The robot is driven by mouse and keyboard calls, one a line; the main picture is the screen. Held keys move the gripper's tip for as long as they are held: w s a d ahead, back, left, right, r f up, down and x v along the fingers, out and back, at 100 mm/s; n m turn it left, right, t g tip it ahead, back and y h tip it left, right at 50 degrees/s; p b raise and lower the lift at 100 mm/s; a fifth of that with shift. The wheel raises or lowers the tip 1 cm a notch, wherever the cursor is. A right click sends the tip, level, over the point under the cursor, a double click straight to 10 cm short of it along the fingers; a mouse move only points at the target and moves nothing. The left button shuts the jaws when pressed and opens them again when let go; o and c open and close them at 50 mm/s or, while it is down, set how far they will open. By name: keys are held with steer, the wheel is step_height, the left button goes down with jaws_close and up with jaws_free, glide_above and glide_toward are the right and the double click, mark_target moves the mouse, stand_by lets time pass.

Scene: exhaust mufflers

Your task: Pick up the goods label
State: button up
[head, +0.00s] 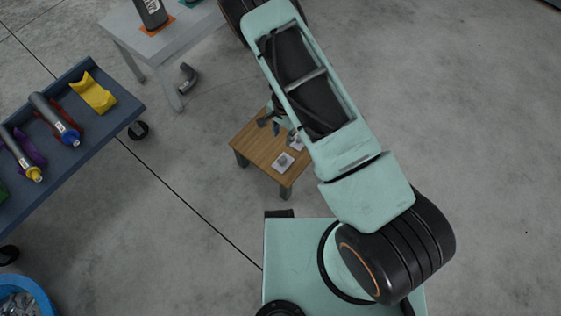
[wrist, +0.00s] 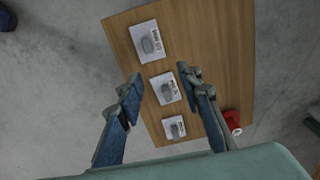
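Three white cards with printed black text and a grey oval piece on each lie in a row on a small wooden table (wrist: 215,40). In the wrist view they are a large card (wrist: 139,53), a middle card (wrist: 157,91) and a small card (wrist: 168,132). I cannot tell which one is the goods label. My gripper (wrist: 159,84) is open and empty, with the middle card showing between its fingers. In the head view, one card (head: 283,162) shows on the table (head: 258,152); my arm partly hides the rest.
A red object (wrist: 232,119) sits at the table's right edge in the wrist view. A blue cart (head: 100,112) with pipe parts and a yellow holder (head: 94,92) stands left. A grey table (head: 160,50) stands behind, with a dark pipe piece (head: 188,77) on the floor nearby.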

steer(key=b, duration=0.2)
glide_above(284, 158)
steer(key=f, duration=0.9)
steer(key=shift+a, duration=0.25)
steer(key=shift+w+d+f+b, duration=0.1)
steer(key=shift+f+b, duration=0.4)
steer(key=shift+f, duration=1)
steer(key=shift+d+f+b, duration=0.1)
steer(key=shift+f+b, duration=0.4)
steer(key=shift+f, duration=0.95)
steer(key=shift+c, duration=0.3)
steer(key=c, duration=0.8)
